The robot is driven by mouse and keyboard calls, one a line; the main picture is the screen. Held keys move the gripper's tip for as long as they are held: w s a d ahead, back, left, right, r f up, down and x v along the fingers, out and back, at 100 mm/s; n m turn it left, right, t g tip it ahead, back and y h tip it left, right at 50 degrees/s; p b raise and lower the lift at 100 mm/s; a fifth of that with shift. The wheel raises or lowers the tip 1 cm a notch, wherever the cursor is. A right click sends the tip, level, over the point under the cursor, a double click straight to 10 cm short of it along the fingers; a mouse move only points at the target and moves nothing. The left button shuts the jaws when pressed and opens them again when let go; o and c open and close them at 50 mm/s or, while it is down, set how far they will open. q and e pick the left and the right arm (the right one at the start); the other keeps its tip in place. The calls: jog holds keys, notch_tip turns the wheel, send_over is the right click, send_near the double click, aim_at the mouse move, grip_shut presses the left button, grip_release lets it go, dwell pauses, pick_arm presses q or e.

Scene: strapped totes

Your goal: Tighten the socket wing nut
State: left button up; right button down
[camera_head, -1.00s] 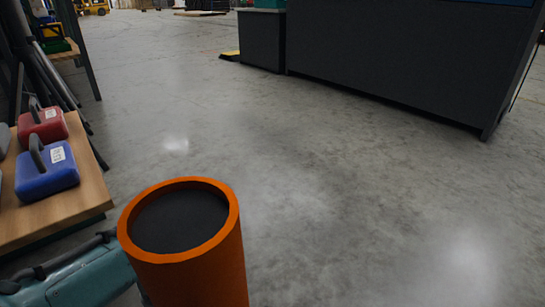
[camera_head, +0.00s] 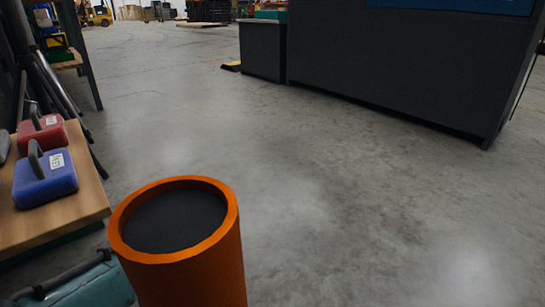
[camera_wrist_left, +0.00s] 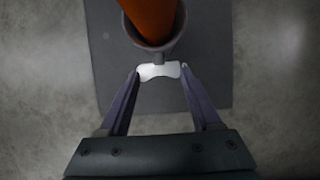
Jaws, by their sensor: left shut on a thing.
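An orange post (camera_head: 195,270) with a dark top end stands upright at the bottom of the head view. In the left wrist view the orange post (camera_wrist_left: 152,18) sits in a round grey socket (camera_wrist_left: 157,50) on a dark grey base plate (camera_wrist_left: 215,85). A pale wing nut (camera_wrist_left: 159,72) sticks out from the side of the socket. My left gripper (camera_wrist_left: 161,74) has its fingertips on both sides of the wing nut and is shut on it. In the head view the post and lower edge hide this gripper. My right gripper is in neither view.
A wooden shelf (camera_head: 60,222) at the left holds a blue weight (camera_head: 45,180) and a red weight (camera_head: 45,132). A large dark cabinet (camera_head: 400,70) stands at the back right. The concrete floor between is clear.

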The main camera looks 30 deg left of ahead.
pick_arm(q)
jog(key=shift+c, duration=1.1)
jog(key=shift+s+a+f+m+t+h+b, duration=0.2)
jog(key=shift+s+f+m+t+h+b, duration=0.35)
jog(key=shift+t+h+b, duration=1.1)
jog(key=shift+s+a+f+m+t+h+b, duration=0.25)
jog(key=shift+m+t+h+b, duration=0.6)
jog(key=shift+t, duration=1.55)
jog(key=shift+s+a+f+m+t+h+b, duration=0.1)
jog(key=shift+s+f+m+t+h+b, duration=0.35)
jog(key=shift+t+h+b, duration=0.95)
jog(key=shift+r+t+y, duration=0.15)
jog(key=shift+t+y, duration=0.25)
jog(key=shift+t, duration=0.25)
